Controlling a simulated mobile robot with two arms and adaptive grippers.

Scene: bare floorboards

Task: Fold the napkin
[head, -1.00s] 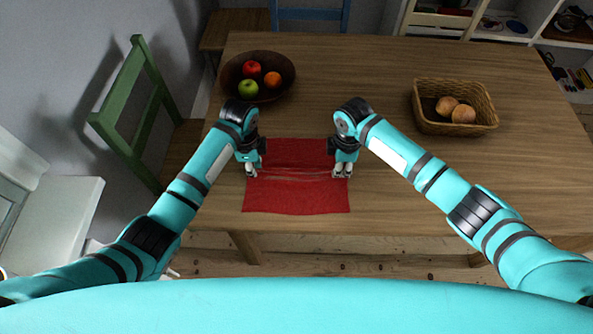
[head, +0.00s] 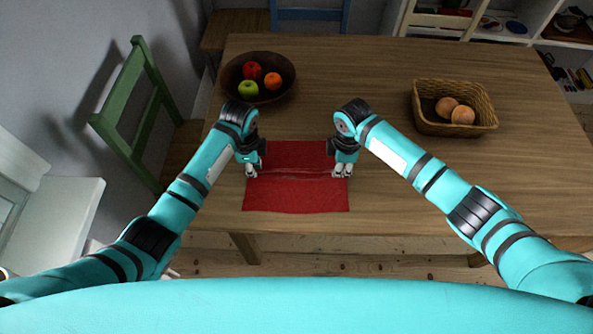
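The red napkin (head: 296,194) lies on the wooden table near its front edge. A narrow raised crease runs across its middle between my grippers, and the cloth on both sides of it lies flat. My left gripper (head: 252,172) points down at the napkin's left edge, at the height of the crease. My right gripper (head: 342,172) points down at the right edge, level with the left one. The fingertips of both are at the cloth, but they are too small to tell whether they are closed on it.
A dark bowl (head: 231,76) with several fruits stands at the back left of the table (head: 350,70). A wicker basket (head: 456,128) with round brown items stands to the right. A green chair (head: 136,120) is at the left side. The table between bowl and basket is clear.

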